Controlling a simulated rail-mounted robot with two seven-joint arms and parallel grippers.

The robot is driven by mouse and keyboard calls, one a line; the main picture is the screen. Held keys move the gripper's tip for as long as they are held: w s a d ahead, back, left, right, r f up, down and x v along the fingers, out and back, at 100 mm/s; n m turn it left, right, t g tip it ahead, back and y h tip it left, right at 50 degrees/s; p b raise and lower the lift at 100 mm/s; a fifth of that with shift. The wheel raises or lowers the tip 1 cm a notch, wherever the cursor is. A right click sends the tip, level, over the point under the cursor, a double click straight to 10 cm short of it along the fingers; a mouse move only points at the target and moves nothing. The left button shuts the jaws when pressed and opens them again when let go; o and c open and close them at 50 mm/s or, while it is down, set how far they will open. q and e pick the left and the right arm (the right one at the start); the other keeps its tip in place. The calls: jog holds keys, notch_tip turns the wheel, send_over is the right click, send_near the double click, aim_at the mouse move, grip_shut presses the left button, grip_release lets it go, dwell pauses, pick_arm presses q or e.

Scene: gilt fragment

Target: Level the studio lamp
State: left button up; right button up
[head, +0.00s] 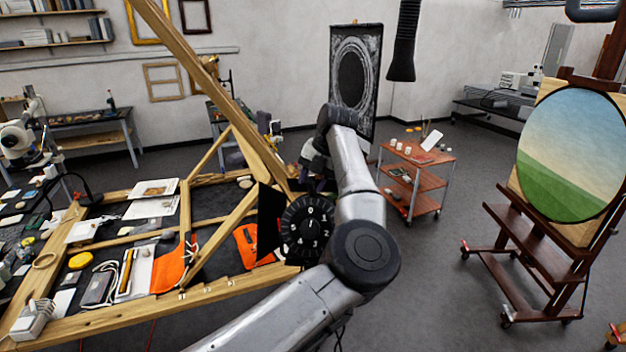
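A black round housing with a dial marked in white numerals, which looks like the studio lamp (308,232), stands at the middle of the head view. A dark flat flap (269,222) sits at its left side. The lamp's front face and its mount are hidden, so its exact tilt cannot be told. My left arm comes in from the bottom left of centre, bends at the elbow right of the lamp and reaches up behind it. My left gripper (317,167) is mostly hidden by the wrist and lamp; its fingers cannot be made out. My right gripper is not in view.
A large wooden easel frame (120,318) with a crowded dark worktop fills the left; its long beam (215,85) slants close to the lamp. A red-brown trolley (425,177) stands behind my arm. An easel with an oval landscape (570,155) stands right. Floor between is clear.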

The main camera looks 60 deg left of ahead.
pick_arm(q)
jog(key=shift+c, duration=0.5)
grip_shut()
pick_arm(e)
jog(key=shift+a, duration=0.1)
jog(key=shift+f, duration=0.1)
